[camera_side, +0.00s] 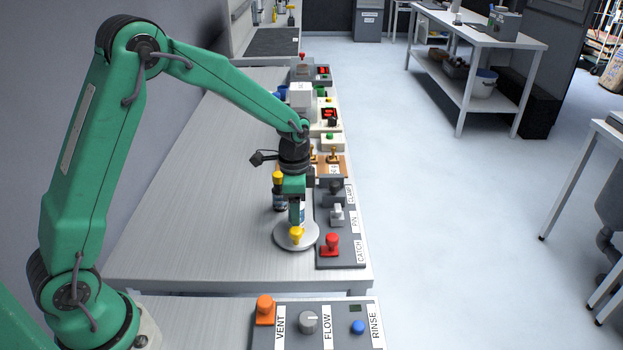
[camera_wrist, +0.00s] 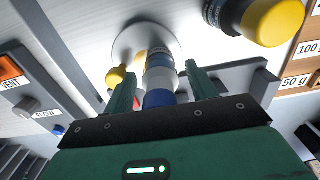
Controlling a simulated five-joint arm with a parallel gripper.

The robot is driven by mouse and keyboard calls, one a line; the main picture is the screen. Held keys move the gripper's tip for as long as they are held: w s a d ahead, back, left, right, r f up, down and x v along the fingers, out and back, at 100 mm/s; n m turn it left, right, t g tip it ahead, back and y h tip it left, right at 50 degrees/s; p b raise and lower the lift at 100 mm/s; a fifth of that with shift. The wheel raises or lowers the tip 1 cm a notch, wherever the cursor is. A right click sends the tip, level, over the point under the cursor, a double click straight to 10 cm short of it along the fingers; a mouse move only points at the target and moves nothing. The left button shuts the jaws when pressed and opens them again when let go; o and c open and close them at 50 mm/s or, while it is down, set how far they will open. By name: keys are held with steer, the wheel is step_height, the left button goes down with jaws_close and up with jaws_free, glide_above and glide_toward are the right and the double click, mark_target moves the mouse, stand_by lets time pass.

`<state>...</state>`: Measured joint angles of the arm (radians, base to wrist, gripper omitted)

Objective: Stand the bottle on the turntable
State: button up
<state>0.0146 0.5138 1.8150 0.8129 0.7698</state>
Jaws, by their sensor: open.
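The white round turntable (camera_side: 281,242) lies near the front end of the bench, with a yellow knob (camera_side: 296,234) at its near side. In the wrist view the turntable (camera_wrist: 127,45) is partly hidden. A bottle with a blue top and white body (camera_wrist: 160,80) is between the fingers of my gripper (camera_wrist: 160,86). Its base appears to be on the turntable; exact contact is hard to see. My gripper (camera_side: 297,216) is open, pointing down over the turntable, with one finger on each side of the bottle. In the side view the bottle is mostly hidden.
A dark container with a yellow cap (camera_side: 278,177) stands just behind the turntable. A grey panel with a red CATCH knob (camera_side: 331,243) and other controls is close on the right. A VENT, FLOW and RINSE panel (camera_side: 345,335) is in front. The bench's left part is clear.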

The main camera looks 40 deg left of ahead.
step_height(320, 180, up, 12)
steer(key=shift+r, duration=0.1)
stand_by(0.5)
stand_by(0.5)
steer(key=shift+s+r, duration=0.4)
steer(key=s+r+n+t, duration=0.2)
steer(key=s+r+n, duration=0.1)
steer(key=s, duration=0.8)
steer(key=s+r+n+t, duration=0.3)
steer(key=s+n, duration=0.3)
steer(key=s, duration=0.5)
steer(key=shift+s+a+t, duration=0.3)
steer(key=shift+s+a, duration=0.05)
